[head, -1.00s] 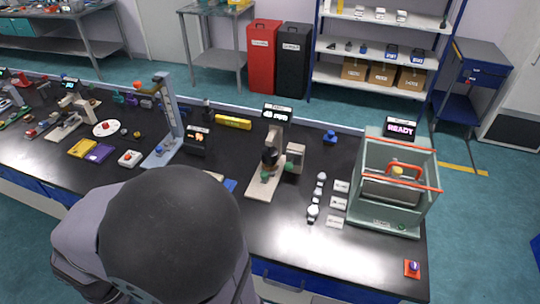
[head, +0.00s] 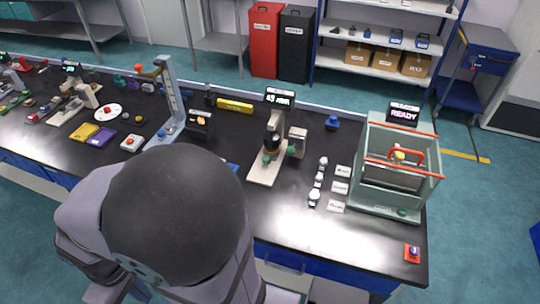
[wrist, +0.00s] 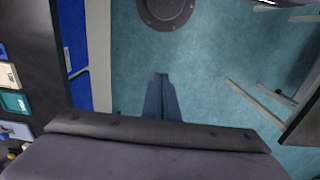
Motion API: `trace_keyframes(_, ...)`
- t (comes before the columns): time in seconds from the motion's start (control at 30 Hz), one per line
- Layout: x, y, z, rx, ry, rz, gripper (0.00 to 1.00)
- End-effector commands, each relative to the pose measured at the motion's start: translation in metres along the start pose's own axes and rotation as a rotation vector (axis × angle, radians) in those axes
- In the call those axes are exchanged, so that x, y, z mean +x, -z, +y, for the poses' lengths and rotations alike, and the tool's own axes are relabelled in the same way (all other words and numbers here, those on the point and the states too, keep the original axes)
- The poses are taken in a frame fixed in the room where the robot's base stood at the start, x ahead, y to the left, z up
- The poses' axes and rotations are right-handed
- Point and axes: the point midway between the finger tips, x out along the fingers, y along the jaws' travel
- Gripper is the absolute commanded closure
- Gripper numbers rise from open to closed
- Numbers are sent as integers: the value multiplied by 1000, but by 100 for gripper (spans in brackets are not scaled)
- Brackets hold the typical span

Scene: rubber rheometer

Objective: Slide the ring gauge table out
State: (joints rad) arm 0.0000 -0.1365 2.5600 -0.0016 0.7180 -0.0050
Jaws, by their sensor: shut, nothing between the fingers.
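No part is clearly labelled as the ring gauge table, so I cannot tell for certain which one it is. A gauge stand (head: 265,168) with a pale base, a dark upright part, a green knob and a display stands mid-bench in the head view. My gripper (wrist: 160,76) is in the wrist view, with its blue fingers together and empty above the teal floor. It touches nothing that I can see. In the head view my arm covers the near bench, and my fingers are not clearly visible there.
The black bench (head: 285,225) is clear between the gauge stand and its front edge. A green-grey frame machine (head: 372,205) with orange rails stands at right, beside white cards (head: 340,188) and small weights. A red button (head: 412,253) sits at the right corner. A blue-grey stand (head: 172,90) rises left of centre.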

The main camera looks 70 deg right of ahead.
Motion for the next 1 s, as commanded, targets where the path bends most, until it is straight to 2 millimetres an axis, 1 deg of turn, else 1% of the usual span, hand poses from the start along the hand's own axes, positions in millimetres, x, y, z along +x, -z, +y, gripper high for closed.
trace_keyframes(0.17, 0, 0, 0, 0, 0, 0, 100)
trace_keyframes(0.27, 0, 1, 1, -2, 0, 0, 78)
trace_keyframes(0.3, 0, 3, 2, -6, -1, 1, 69)
trace_keyframes(0.33, 1, 5, 4, -11, -3, 3, 62)
trace_keyframes(0.37, 1, 8, 6, -19, -4, 4, 57)
trace_keyframes(0.47, 2, 23, 22, -63, -15, 12, 57)
trace_keyframes(0.57, 4, 46, 51, -140, -37, 24, 57)
trace_keyframes(0.67, 8, 72, 95, -246, -71, 30, 57)
trace_keyframes(0.7, 9, 81, 118, -295, -88, 30, 57)
trace_keyframes(0.77, 12, 92, 154, -371, -115, 24, 57)
trace_keyframes(0.8, 14, 96, 180, -423, -133, 16, 57)
trace_keyframes(0.87, 17, 100, 220, -502, -161, 1, 57)
trace_keyframes(0.9, 20, 100, 248, -552, -177, -13, 57)
trace_keyframes(0.97, 24, 95, 290, -628, -201, -38, 57)
trace_keyframes(1.0, 27, 89, 318, -678, -215, -59, 57)
